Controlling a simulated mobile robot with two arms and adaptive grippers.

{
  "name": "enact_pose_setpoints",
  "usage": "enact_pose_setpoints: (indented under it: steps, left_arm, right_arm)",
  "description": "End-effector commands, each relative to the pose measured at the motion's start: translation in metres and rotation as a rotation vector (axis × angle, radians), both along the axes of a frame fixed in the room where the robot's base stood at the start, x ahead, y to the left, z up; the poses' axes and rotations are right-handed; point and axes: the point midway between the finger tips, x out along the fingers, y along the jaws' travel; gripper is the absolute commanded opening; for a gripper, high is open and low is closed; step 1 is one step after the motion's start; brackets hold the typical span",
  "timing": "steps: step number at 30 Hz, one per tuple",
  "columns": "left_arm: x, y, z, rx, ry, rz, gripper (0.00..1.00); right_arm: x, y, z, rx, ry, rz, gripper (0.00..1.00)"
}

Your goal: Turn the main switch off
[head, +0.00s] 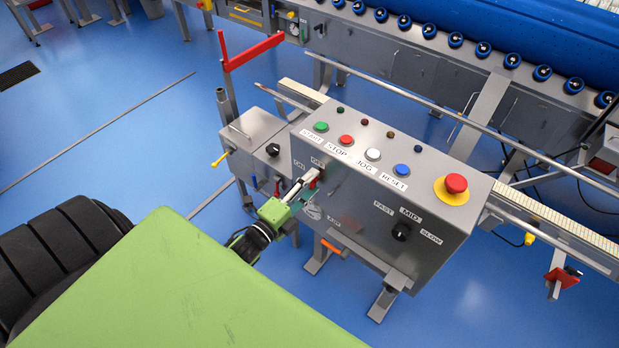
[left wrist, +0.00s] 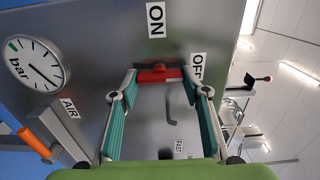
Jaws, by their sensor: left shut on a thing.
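The main switch is a red handle (left wrist: 158,75) on the grey face of the control box. In the left wrist view its bar lies across the picture, roughly in line with the OFF label (left wrist: 197,66) at its right end. The ON label (left wrist: 156,20) is above it. My left gripper (left wrist: 160,80) is shut on the red handle, with one finger at each end of the bar. In the head view the left gripper (head: 309,184) reaches the front of the box and partly hides the red handle (head: 315,175). My right gripper is in neither view.
The control box (head: 345,205) carries START, STOP, JOG and RESET buttons, a red emergency stop (head: 456,184) and a speed knob (head: 401,231). A gauge (left wrist: 34,64) and an orange-handled AIR valve (left wrist: 35,143) sit near the switch. A roller conveyor (head: 450,60) runs behind.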

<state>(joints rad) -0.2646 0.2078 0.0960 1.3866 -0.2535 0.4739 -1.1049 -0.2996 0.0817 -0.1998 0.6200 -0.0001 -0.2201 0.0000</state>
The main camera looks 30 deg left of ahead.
Motion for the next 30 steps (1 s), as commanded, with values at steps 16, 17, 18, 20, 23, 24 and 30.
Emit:
enact_pose_setpoints:
  steps: [16,17,18,20,23,24,30]
  left_arm:
    - [-0.0006,-0.0016,-0.0014,0.031,0.001,-0.002,0.21]
    - [-0.0006,-0.0016,-0.0015,0.031,0.001,-0.002,0.21]
    - [-0.0006,-0.0016,-0.0015,0.031,0.001,-0.003,0.5]
    - [-0.0006,-0.0014,-0.0014,0.03,0.0,-0.002,0.59]
    - [-0.0005,-0.0011,-0.0011,0.029,0.0,-0.002,0.59]
    - [-0.0005,-0.0009,-0.001,0.029,0.0,-0.001,0.59]
    - [-0.0018,-0.0005,-0.0008,0.028,-0.001,-0.001,0.59]
  right_arm:
    - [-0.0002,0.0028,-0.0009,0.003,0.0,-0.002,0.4]
    - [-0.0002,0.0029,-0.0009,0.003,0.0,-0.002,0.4]
    - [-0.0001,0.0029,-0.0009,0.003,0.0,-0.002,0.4]
    - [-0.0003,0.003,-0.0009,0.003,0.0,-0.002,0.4]
    - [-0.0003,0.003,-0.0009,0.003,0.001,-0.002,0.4]
    - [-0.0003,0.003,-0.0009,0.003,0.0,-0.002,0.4]
    - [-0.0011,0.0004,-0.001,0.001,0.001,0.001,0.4]
